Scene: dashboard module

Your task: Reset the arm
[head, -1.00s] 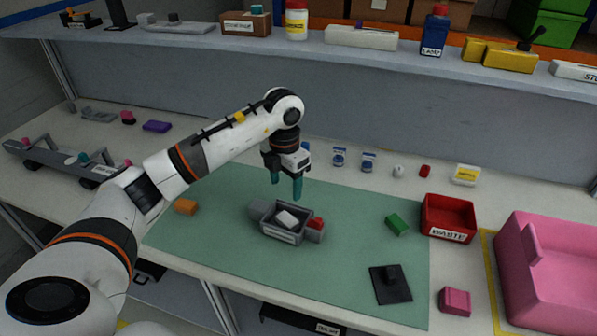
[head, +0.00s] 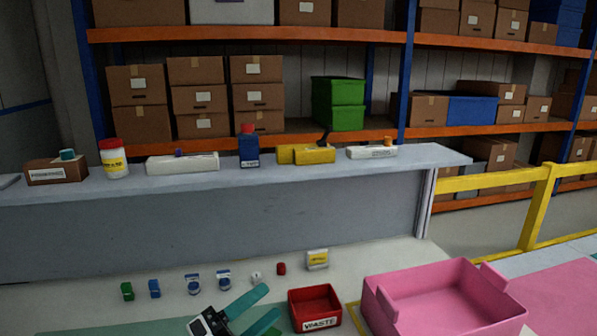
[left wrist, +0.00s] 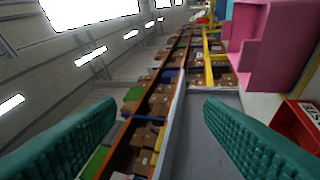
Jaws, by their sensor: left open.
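My left gripper (head: 268,304) shows at the bottom of the head view, its two teal fingers spread and pointing up and to the right. It is just left of the red waste bin (head: 313,323), and nothing is between its fingers. In the left wrist view the two teal fingers (left wrist: 160,125) stand wide apart and the gap holds no object. The red bin also shows at the right edge there (left wrist: 302,118). Most of my left arm is below the head view. My right gripper is in neither view.
A pink tub (head: 450,295) stands right of the bin. Several small items, such as a red block (head: 281,269) and a yellow-labelled box (head: 317,259), line the bench behind. A raised shelf (head: 120,192) with bottles and boxes runs along the back. The mat (head: 150,330) barely shows.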

